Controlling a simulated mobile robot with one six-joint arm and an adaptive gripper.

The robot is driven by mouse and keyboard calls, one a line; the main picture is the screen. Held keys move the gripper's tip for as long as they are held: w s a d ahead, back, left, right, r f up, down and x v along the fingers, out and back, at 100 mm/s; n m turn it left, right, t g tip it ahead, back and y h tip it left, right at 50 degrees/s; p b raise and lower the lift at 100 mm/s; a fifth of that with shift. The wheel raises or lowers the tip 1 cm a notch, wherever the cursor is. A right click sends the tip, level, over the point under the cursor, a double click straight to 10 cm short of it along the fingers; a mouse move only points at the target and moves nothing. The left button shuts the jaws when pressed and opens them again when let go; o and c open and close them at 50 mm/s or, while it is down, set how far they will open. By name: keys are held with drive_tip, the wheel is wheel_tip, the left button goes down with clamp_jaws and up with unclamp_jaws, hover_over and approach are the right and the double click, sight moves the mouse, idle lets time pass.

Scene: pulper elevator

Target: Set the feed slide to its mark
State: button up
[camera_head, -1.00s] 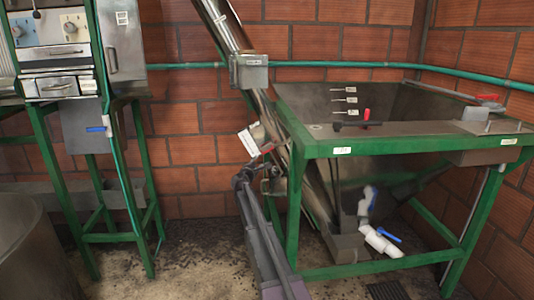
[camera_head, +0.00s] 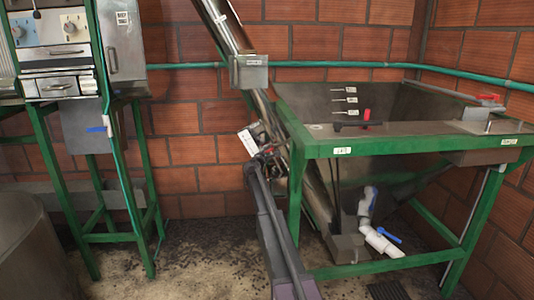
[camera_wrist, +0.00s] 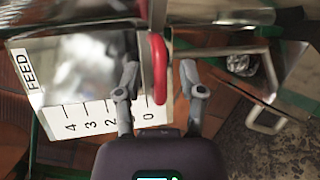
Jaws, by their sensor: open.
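In the wrist view, the feed slide's red handle (camera_wrist: 158,68) stands between the two fingers of my gripper (camera_wrist: 158,85). The fingers are open, with a gap visible on each side of the handle. A white scale plate (camera_wrist: 88,115) marked FEED lies behind, with 4, 3, 2 and 0 readable; the left finger covers part of it. The handle's lower end is near the 0 side. No separate target mark can be made out. In the head view, my gripper (camera_head: 262,158) is at the inclined tube, beside the small white plate (camera_head: 248,143); the handle is hard to make out there.
A green-framed hopper (camera_head: 400,147) stands to the right, with a red-knobbed lever (camera_head: 366,118) and white pipe with blue valve handles (camera_head: 380,242) below. The inclined metal tube (camera_head: 222,25) rises up-left. A green-framed control stand (camera_head: 125,180) is at left. Floor between is open.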

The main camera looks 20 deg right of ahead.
drive_tip(key=shift+w+d, duration=0.2)
clamp_jaws()
drive_tip(key=shift+w+a+r+p, duration=0.1)
drive_tip(key=shift+a+r+p, duration=0.2)
drive_tip(key=shift+r+p, duration=0.3)
drive_tip(key=shift+w+a+r+p, duration=0.1)
drive_tip(key=shift+a+r+p, duration=0.15)
drive_tip(key=shift+r+p, duration=0.3)
unclamp_jaws()
